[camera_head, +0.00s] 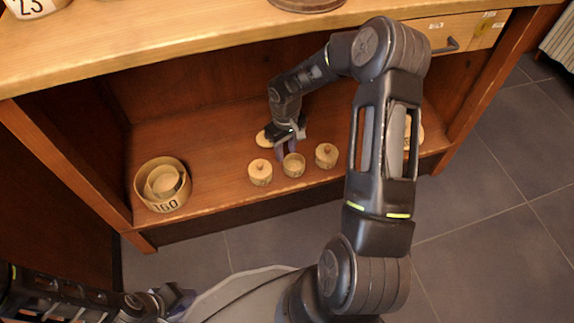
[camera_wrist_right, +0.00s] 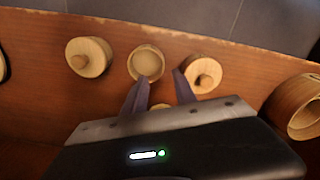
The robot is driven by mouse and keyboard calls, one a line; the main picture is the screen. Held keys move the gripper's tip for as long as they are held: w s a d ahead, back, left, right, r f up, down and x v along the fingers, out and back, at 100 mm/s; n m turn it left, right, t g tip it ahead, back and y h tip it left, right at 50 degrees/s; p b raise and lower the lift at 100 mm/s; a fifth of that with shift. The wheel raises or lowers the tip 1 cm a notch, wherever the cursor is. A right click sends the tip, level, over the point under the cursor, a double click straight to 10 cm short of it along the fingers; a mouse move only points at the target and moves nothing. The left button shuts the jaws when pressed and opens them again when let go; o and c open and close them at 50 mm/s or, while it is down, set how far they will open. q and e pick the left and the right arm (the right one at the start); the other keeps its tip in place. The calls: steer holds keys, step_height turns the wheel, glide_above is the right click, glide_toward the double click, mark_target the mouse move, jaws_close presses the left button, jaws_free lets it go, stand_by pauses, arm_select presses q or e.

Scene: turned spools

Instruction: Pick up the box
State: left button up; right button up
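Small round wooden boxes stand in a row on the lower shelf. Two have knobbed lids, one at left (camera_head: 260,173) and one at right (camera_head: 326,155); an open box (camera_head: 293,165) stands between them. My right gripper (camera_head: 286,150) reaches into the shelf just behind the open box. In the right wrist view, its two fingers (camera_wrist_right: 160,90) are apart, with the open box (camera_wrist_right: 146,64) at their tips. A tan round piece (camera_wrist_right: 160,106) shows partly between the fingers, mostly hidden by the gripper body. My left gripper (camera_head: 168,300) is low at left, away from the shelf; its fingers are unclear.
Larger nested round boxes marked 160 (camera_head: 162,190) stand at the shelf's left. Another tan piece is partly behind my right arm. The wooden counter (camera_head: 190,35) overhangs the shelf; a drawer (camera_head: 465,35) is at right.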

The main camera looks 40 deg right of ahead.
mark_target(286, 171)
steer(key=shift+s+r, duration=0.1)
steer(key=shift+a+f+b, duration=0.1)
steer(key=shift+f+b, duration=0.4)
steer(key=shift+f, duration=0.85)
step_height(286, 171, down, 4)
steer(key=b, duration=0.3)
steer(key=shift+f, duration=0.65)
